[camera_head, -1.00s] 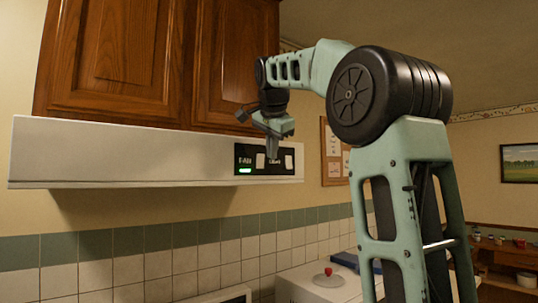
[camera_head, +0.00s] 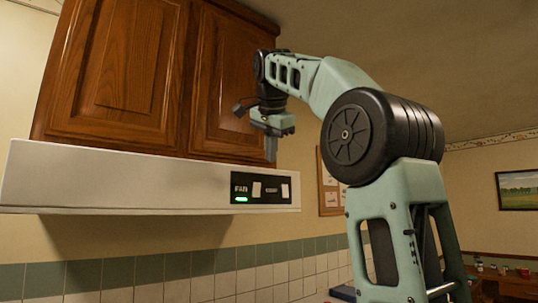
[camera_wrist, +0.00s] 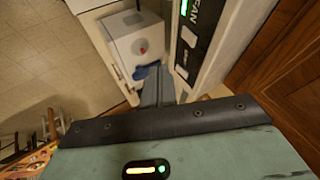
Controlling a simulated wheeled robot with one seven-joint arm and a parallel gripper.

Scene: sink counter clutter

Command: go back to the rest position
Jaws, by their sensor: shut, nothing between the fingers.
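My gripper (camera_head: 271,148) points down in front of the brown wooden cabinet, above the right end of the white range hood (camera_head: 110,180). Its fingers are shut with nothing between them, and it does not appear to touch the hood. In the wrist view my gripper (camera_wrist: 157,85) shows its closed fingers near the middle. The hood's black control panel (camera_head: 261,188) has a FAN label and a lit green light. The panel also shows in the wrist view (camera_wrist: 198,40), to the right of the fingers.
The wooden cabinet (camera_head: 115,70) stands above and behind the hood. Open air lies left of my arm in front of the hood.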

